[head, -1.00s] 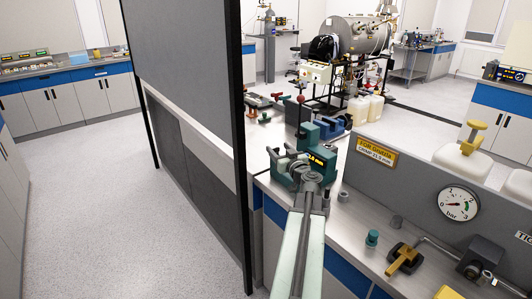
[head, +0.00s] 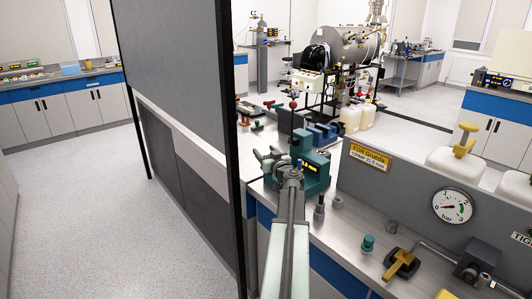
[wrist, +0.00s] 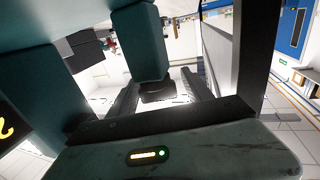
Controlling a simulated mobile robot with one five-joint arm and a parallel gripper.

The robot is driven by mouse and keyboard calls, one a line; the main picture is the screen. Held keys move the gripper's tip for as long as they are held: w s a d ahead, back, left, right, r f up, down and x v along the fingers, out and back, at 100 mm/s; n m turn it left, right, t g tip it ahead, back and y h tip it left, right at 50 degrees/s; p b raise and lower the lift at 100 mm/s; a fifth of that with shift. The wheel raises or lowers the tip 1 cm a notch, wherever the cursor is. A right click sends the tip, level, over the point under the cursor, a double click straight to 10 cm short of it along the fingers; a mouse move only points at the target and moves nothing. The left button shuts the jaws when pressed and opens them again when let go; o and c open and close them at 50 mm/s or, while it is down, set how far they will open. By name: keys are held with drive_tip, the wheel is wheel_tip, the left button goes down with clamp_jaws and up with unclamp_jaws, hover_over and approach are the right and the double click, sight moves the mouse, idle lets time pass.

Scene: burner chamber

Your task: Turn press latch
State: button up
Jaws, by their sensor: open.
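The press (head: 312,176) is a teal machine with a yellow-lit display, on the bench beside the dark partition. My gripper (head: 277,158) is at its left side, partly overlapping it in the head view. In the wrist view my gripper (wrist: 162,92) is open, its two dark fingers apart. A teal block with a dark lower end (wrist: 139,45) shows between and above the fingers; I cannot tell whether they touch it. Another teal part of the press (wrist: 45,85) stands at the left, close to the camera. I cannot clearly make out which part is the latch.
A tall dark partition (head: 180,70) stands close left of my arm. A grey panel with a pressure gauge (head: 452,205) rises at the right. A yellow-handled valve (head: 400,264) and a small teal knob (head: 368,243) are on the bench's front part. Open floor lies left of the partition.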

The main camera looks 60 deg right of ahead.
drive_tip(key=c, duration=1.2)
drive_tip(key=shift+s+d, duration=0.15)
clamp_jaws()
drive_tip(key=m+g+h, duration=0.2)
drive_tip(key=m+g, duration=0.2)
drive_tip(key=g, duration=0.1)
drive_tip(key=s+m+g+h, duration=0.1)
drive_tip(key=m+g+h, duration=0.2)
drive_tip(key=g, duration=0.3)
drive_tip(key=s+d+m+g+h, duration=0.1)
drive_tip(key=m+g+h, duration=0.2)
drive_tip(key=m+g, duration=0.2)
drive_tip(key=shift+s+m+g, duration=0.15)
drive_tip(key=shift+m+g, duration=0.15)
drive_tip(key=shift+g, duration=0.1)
drive_tip(key=shift+s+a+m+g+y, duration=0.15)
drive_tip(key=shift+s+m+g, duration=0.1)
drive_tip(key=shift+m+g, duration=0.55)
drive_tip(key=shift+s+d+m+g+y, duration=0.15)
drive_tip(key=shift+m+g, duration=0.25)
drive_tip(key=shift+g, duration=0.7)
drive_tip(key=shift+s+a, duration=0.1)
drive_tip(key=shift+s, duration=0.05)
